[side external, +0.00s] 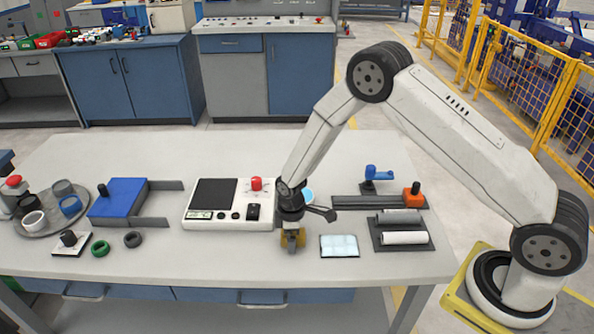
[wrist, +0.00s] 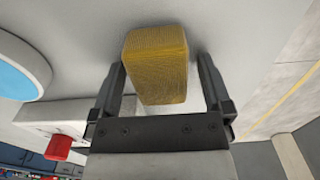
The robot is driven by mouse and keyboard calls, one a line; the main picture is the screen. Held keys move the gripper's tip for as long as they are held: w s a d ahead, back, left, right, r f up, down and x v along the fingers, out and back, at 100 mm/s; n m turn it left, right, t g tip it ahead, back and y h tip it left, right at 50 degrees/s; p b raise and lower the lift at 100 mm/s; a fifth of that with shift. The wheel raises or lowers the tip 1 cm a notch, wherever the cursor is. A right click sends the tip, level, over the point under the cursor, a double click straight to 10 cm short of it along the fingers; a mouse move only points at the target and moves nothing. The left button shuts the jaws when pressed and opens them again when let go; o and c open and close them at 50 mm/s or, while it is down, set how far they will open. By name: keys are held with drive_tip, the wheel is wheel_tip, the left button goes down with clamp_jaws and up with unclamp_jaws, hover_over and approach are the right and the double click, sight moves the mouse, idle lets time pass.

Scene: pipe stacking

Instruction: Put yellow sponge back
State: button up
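The yellow sponge (side external: 300,241) is a small block near the front of the table, below my gripper (side external: 292,236). In the wrist view the sponge (wrist: 157,62) lies between and just beyond the two dark fingers of my gripper (wrist: 160,62). A gap shows between the sponge and the right finger; the left finger is very close to it. The fingers are apart and look open around it. In the side view the gripper hides part of the sponge.
A white console (side external: 230,205) with a red button stands left of my gripper. A light-blue round thing (side external: 307,195) is partly hidden behind it.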

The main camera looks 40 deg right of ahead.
drive_tip(key=shift+r, duration=0.1)
wheel_tip(320, 180, up, 12)
idle(1.0)
drive_tip(key=shift+r, duration=0.1)
idle(0.4)
drive_tip(key=s+d+r+m+t, duration=0.1)
drive_tip(key=s+r+m, duration=0.3)
drive_tip(key=s, duration=0.4)
drive_tip(key=s+d+r+m+t, duration=0.1)
drive_tip(key=s+d+r+m, duration=0.2)
drive_tip(key=s, duration=0.6)
drive_tip(key=shift+s+r+m+t, duration=0.25)
drive_tip(key=shift+r+m, duration=0.35)
drive_tip(key=shift+m, duration=0.4)
drive_tip(key=shift+w, duration=0.1)
